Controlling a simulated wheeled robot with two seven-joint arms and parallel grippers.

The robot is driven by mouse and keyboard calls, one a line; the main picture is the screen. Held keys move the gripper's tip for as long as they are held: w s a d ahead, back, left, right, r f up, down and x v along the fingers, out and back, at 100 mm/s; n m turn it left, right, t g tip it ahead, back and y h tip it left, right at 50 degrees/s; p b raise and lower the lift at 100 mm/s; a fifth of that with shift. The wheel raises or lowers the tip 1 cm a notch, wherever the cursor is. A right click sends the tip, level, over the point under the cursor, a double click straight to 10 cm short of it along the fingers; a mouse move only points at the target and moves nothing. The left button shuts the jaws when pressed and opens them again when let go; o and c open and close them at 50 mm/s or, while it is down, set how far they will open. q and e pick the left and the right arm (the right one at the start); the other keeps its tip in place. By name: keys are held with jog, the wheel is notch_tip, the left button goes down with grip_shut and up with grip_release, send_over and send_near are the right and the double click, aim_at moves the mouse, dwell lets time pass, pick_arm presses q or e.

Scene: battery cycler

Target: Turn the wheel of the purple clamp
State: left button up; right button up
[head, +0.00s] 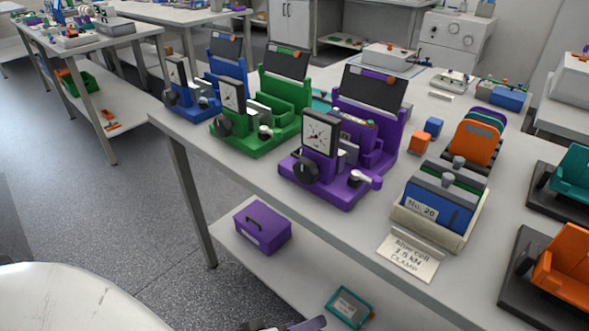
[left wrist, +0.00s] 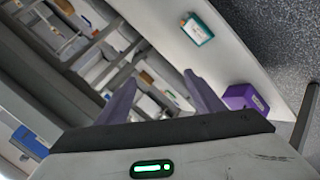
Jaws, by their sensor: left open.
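The purple clamp (head: 350,145) stands on the near bench, right of the green and blue ones. It has a square dial gauge (head: 319,134) and a dark panel on top. Its black wheel (head: 305,170) is on the front, below the gauge. A lever with a pale knob (head: 360,178) sits at its right. My left gripper (left wrist: 162,98) is open and empty in the left wrist view, its two purple-grey fingers apart. In the head view a finger shows at the bottom edge, below bench height and away from the wheel. My right gripper is not in view.
A green clamp (head: 260,115) and a blue clamp (head: 190,98) stand left. A blue cell in a beige tray (head: 428,226) stands right, with a card (head: 408,258) in front. The lower shelf carries a purple box (head: 263,228) and a teal-framed tray (head: 348,308).

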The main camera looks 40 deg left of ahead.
pick_arm(q)
jog(key=w+a+r+n+t, duration=0.2)
jog(key=a+r+n, duration=0.1)
jog(key=r+n, duration=0.35)
jog(key=w+a+r+n+t, duration=0.2)
jog(key=a+r+n, duration=0.1)
jog(key=r+n, duration=0.4)
jog(key=n+t+y+p, duration=0.1)
jog(key=n+t, duration=0.2)
jog(key=n, duration=1.3)
send_near(302, 174)
jog(key=w, duration=0.2)
jog(key=w+p, duration=0.1)
jog(key=w, duration=0.1)
jog(key=w+p, duration=0.1)
jog(key=w, duration=0.2)
jog(key=shift+w+d, duration=0.1)
jog(key=shift+d, duration=0.25)
jog(key=shift+w+d+f, duration=0.1)
jog(key=shift+w, duration=0.65)
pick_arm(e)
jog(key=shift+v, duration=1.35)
pick_arm(q)
jog(key=shift+c, duration=0.4)
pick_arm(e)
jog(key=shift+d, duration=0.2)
pick_arm(q)
jog(key=c, duration=1)
jog(key=shift+o, duration=0.2)
